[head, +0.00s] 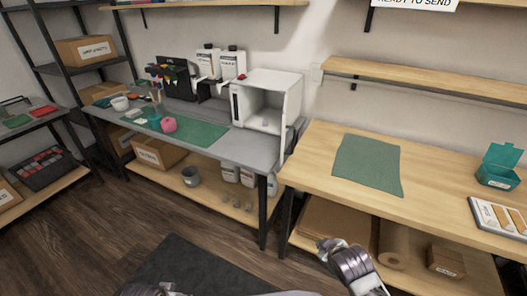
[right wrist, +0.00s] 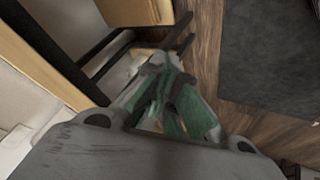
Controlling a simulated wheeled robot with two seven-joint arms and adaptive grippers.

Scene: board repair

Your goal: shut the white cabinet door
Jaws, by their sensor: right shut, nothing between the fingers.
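The white cabinet (head: 285,84) stands at the right end of the grey workbench, its front open and its inside visible. Its white door (head: 290,136) hangs open on the right side, seen nearly edge-on and reaching forward past the bench edge. A small pale item (head: 266,121) shows inside. My right gripper (head: 328,246) is low in front of the wooden bench, below and right of the door and apart from it. In the right wrist view its green-padded fingers (right wrist: 168,100) are shut and empty. My left gripper (head: 150,290) shows only partly at the bottom edge; its fingers are unclear.
The wooden bench (head: 440,176) stands right of the cabinet, with a green mat (head: 368,164) on it. Bench legs (head: 263,212) and lower shelves with boxes are near my right arm. White bottles (head: 232,64) stand left of the cabinet. Open floor with a dark mat (head: 190,268) lies in front.

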